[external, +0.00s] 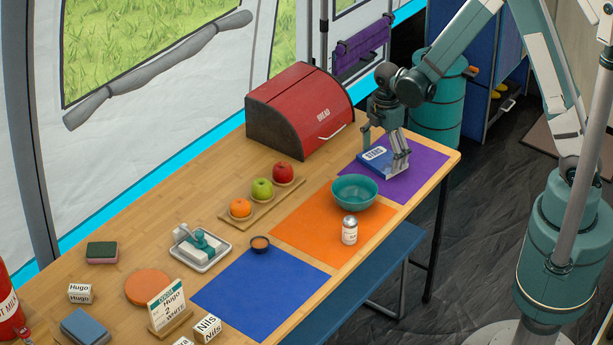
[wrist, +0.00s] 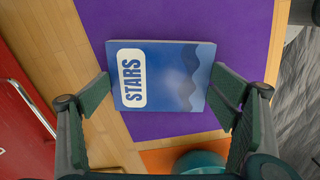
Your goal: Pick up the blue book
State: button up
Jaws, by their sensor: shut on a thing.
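The blue book (external: 374,164) has a white label reading STARS and lies at the purple mat (external: 428,166) on the far right part of the table. In the wrist view the blue book (wrist: 170,80) lies between my two fingers, its cover facing the camera. My gripper (external: 385,155) points down over it, with a finger at each side of the book. In the wrist view my gripper (wrist: 163,98) is shut on the book's left and right edges. I cannot tell whether the book is lifted off the mat.
A red bread box (external: 298,108) stands left of the book. A teal bowl (external: 354,191) on the orange mat (external: 300,225) sits close in front. A white shaker (external: 349,231) and a board with fruit (external: 262,203) are nearby. The table edge is just right.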

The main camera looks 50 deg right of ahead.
aim_at(382, 158)
notch_tip(382, 158, up, 10)
jog(key=p, duration=0.2)
dwell(0.7)
